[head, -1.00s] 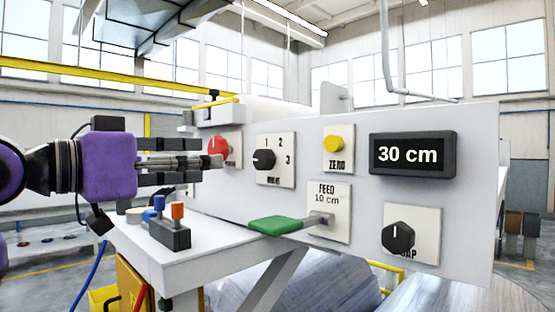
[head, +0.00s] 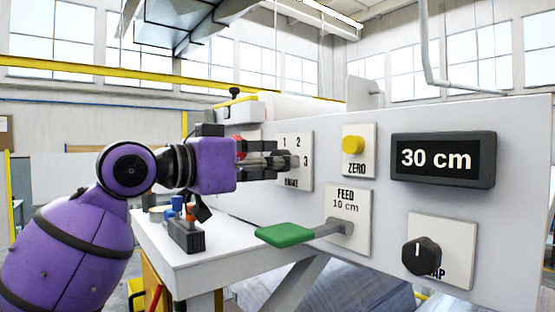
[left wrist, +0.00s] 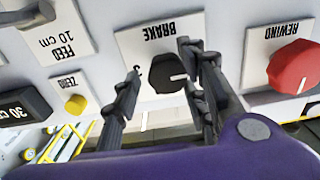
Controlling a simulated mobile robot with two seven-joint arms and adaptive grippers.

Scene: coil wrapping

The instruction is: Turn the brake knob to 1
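The brake knob (left wrist: 166,72) is black with a white pointer line, on a white plate (left wrist: 140,42) marked BRAKE. In the left wrist view, which shows the panel upside down, the line points right, towards the rewind knob. My left gripper (left wrist: 162,76) is open, with one finger on each side of the knob; I cannot tell whether either touches it. In the head view my left gripper (head: 284,161) covers the knob, and the plate's numbers 1, 2 and 3 (head: 298,142) show around it. My right gripper is not in view.
The red rewind knob (left wrist: 294,67) is beside the brake plate. The yellow zero button (head: 353,145), the 30 cm display (head: 442,159), the green-handled feed lever (head: 285,235) and the black gap knob (head: 421,256) are to the right. A small switch box (head: 186,236) stands on the white table.

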